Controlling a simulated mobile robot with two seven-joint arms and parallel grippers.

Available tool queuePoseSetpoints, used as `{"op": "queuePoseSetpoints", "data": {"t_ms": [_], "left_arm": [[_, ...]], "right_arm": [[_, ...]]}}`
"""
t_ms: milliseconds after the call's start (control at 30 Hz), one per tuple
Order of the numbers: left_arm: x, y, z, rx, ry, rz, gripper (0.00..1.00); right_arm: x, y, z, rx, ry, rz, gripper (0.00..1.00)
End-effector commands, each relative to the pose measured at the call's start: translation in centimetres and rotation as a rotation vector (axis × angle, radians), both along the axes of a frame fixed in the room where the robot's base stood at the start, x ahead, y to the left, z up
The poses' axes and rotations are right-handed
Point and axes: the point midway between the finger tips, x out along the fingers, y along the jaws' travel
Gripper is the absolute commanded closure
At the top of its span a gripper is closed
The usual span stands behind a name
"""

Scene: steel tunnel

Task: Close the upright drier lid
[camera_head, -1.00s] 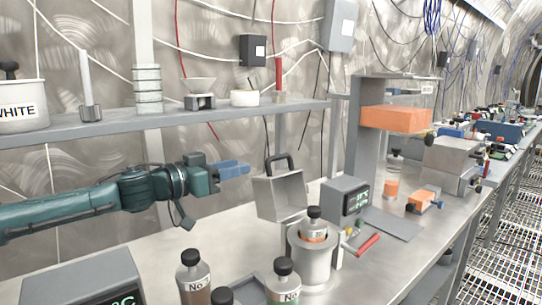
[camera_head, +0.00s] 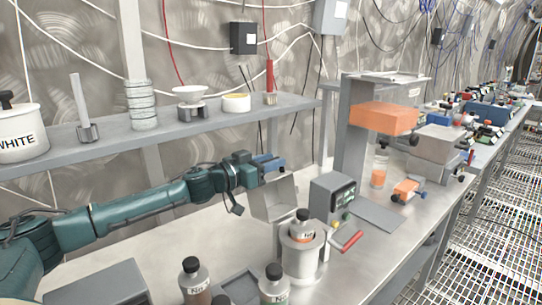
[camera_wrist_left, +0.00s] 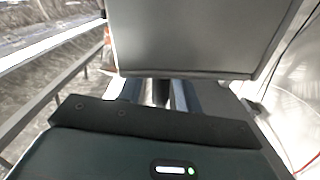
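The drier lid (camera_head: 274,198) is a grey box-like cover standing upright at the back of the round metal drier (camera_head: 302,258). A bottle with a black cap and orange label (camera_head: 303,228) sits in the drier's open top. My left gripper (camera_head: 270,163) is at the lid's top edge, where it hides the black handle. In the left wrist view the lid (camera_wrist_left: 200,38) fills the upper middle. There the blue fingers of my left gripper (camera_wrist_left: 158,92) are apart, with a dark piece, likely the handle, between them and gaps beside it. My right gripper is not in view.
A grey display box (camera_head: 334,193) and a red handle (camera_head: 348,241) are right of the drier. Bottles (camera_head: 194,282) stand in front. A shelf (camera_head: 205,120) with vessels runs behind my left arm. An orange block (camera_head: 384,118) hangs in a frame at right.

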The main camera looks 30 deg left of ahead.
Motion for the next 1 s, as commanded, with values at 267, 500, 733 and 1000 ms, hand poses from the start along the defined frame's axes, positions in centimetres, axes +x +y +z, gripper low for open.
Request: {"op": "queuePoseSetpoints", "data": {"t_ms": [267,500,733,1000], "left_arm": [[0.58,-0.25,-0.01,0.000,0.000,0.000,0.66],[0.54,-0.23,-0.01,0.000,0.000,0.000,0.77],[0.53,-0.21,-0.01,0.000,0.000,0.000,0.96],[0.54,-0.16,0.00,0.001,0.000,0.001,1.00]], "right_arm": [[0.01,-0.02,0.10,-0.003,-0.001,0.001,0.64],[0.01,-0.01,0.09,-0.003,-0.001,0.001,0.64],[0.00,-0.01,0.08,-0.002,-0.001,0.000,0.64],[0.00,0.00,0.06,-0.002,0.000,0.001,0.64]]}}
